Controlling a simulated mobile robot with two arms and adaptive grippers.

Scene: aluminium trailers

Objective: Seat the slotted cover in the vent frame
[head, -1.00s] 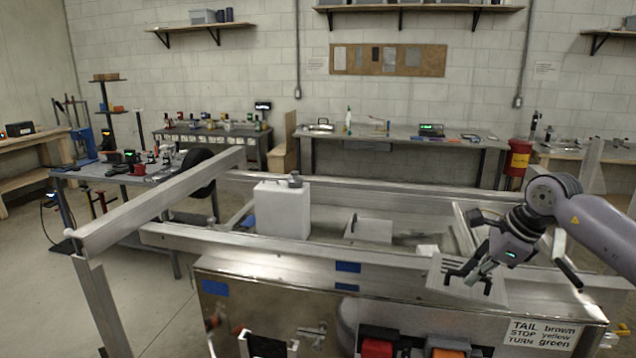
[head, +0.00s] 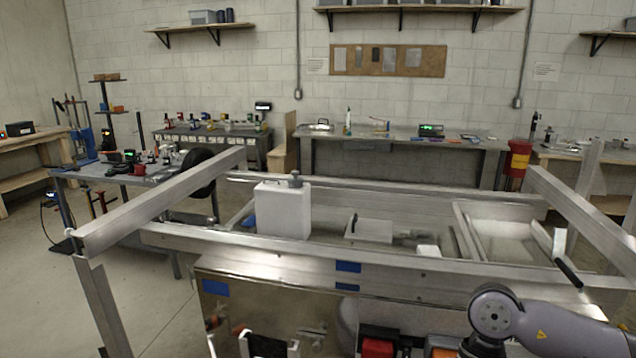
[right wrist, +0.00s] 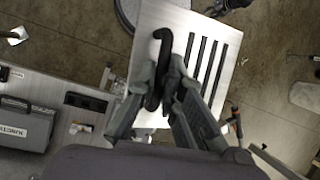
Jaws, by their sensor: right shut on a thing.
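The slotted cover (right wrist: 176,22) is a pale metal plate with several long dark slots and a black hooked handle (right wrist: 164,48). It shows in the right wrist view, beyond my fingers. My right gripper (right wrist: 162,84) is shut on the handle, and the plate hangs above the floor. In the head view my right arm comes in at the lower right; its gripper and the cover are out of the picture there. I cannot make out the vent frame in either view. My left gripper is not in view.
The aluminium trailer frame (head: 300,247) crosses the head view, with a white tank (head: 284,210) inside it. A raised rail (head: 585,215) stands at the right. The right wrist view shows a grey case (right wrist: 22,125) at left and concrete floor.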

